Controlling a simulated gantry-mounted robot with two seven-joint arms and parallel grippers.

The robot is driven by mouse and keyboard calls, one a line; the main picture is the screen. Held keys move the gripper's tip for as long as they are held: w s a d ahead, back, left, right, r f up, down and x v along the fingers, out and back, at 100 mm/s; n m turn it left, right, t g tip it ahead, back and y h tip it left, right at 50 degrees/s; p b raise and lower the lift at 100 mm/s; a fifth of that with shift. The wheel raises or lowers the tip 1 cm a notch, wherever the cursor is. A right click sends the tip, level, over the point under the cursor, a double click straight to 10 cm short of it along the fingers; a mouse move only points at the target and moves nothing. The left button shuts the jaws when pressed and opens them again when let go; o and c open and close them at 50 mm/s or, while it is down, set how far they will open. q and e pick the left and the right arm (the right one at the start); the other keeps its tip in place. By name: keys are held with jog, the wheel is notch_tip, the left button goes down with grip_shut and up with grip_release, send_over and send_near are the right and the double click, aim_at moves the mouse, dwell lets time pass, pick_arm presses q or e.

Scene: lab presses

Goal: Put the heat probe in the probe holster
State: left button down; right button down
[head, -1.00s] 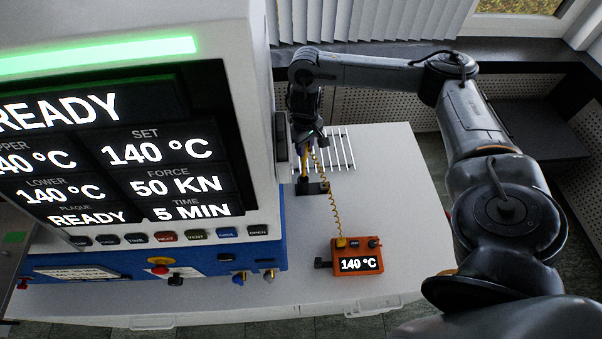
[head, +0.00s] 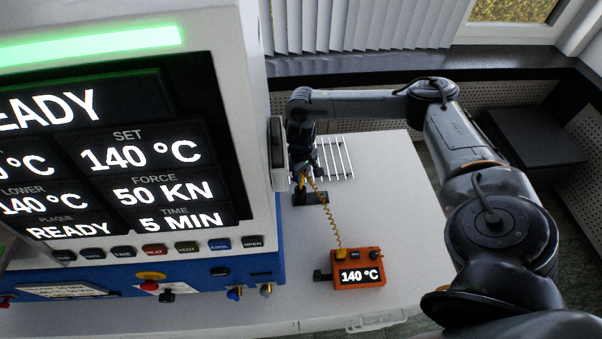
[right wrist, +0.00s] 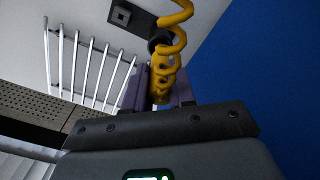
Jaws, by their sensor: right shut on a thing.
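The heat probe (head: 299,182) has a yellow body, and a coiled yellow cord runs from it to an orange readout box (head: 359,268) showing 140 °C. My right gripper (head: 302,172) is shut on the probe beside the press. In the right wrist view the probe (right wrist: 162,88) sits between the two fingers, partly covered by the cord. The black probe holster (head: 311,198) stands on the table just below the gripper; its black plate also shows in the right wrist view (right wrist: 128,14). Whether the probe's tip is in the holster is hidden. My left gripper is out of view.
The large press (head: 262,210) stands close to the left of my right gripper, its blue side (right wrist: 270,80) filling the right of the wrist view. A white wire rack (head: 336,158) lies behind. The white table (head: 385,200) is clear to the right.

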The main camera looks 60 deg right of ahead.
jog(key=c, duration=0.9)
grip_release()
jog(key=shift+f, duration=0.1)
jog(key=shift+c, duration=0.2)
notch_tip(320, 180, up, 6)
jog(key=shift+r+p, duration=0.25)
jog(key=shift+p, duration=0.1)
notch_tip(320, 180, up, 4)
jog(key=p, duration=0.3)
jog(key=shift+r, duration=0.25)
jog(key=shift+r+p, duration=0.6)
jog(key=shift+r, duration=0.05)
